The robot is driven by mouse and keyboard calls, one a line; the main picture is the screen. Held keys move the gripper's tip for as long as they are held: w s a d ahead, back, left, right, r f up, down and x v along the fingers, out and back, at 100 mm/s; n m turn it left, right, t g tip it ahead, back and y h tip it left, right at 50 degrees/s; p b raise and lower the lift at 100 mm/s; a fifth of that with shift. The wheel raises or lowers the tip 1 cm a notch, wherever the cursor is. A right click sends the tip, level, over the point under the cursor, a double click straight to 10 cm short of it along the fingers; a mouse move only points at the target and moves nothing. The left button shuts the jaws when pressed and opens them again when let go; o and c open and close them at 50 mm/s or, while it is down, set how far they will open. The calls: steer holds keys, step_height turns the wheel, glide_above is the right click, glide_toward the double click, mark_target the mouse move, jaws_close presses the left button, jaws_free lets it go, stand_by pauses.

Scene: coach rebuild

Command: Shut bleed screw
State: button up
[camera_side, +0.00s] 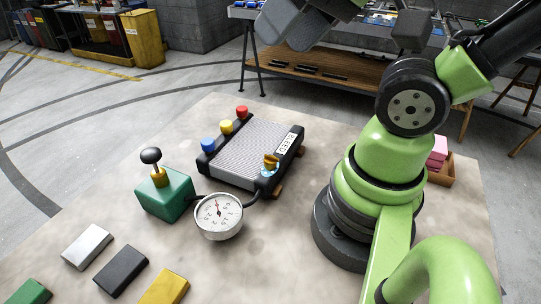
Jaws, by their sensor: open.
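The bleed screw (271,161) is a brass, winged knob on a light-blue base at the front right corner of a grey finned radiator (243,150). A white label (287,142) with dark lettering, probably "BLEED", lies on the black side tank beside it. I cannot tell from its angle how far the screw is turned. My gripper (290,30) is at the top edge of the view, high above and behind the radiator and well apart from the screw. Its two dark grey fingers are partly cut off by the frame. It is open and I see nothing in it.
A round white gauge (219,215) stands in front of the radiator, joined by a black hose. A green pump box (165,196) with a black knob stands left. Blue, yellow and red caps line the far tank. Loose blocks (121,271) lie front left; a wooden box (442,170) stands right.

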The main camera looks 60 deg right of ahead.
steer(key=n+g+h, duration=0.1)
steer(key=n+g, duration=0.1)
steer(key=g, duration=0.4)
glide_above(269, 156)
steer(key=w+a, duration=0.1)
steer(key=a, duration=0.2)
step_height(269, 156, down, 5)
steer(key=w+d+f+n+g, duration=0.25)
steer(key=f+g, duration=0.35)
steer(key=f, duration=0.4)
steer(key=shift+m+h, duration=0.4)
steer(key=shift+m, duration=0.05)
steer(key=x, duration=0.9)
steer(key=shift+w+d+f, duration=0.15)
steer(key=shift+d+f, duration=0.2)
steer(key=shift+f, duration=0.1)
steer(key=c, duration=0.9)
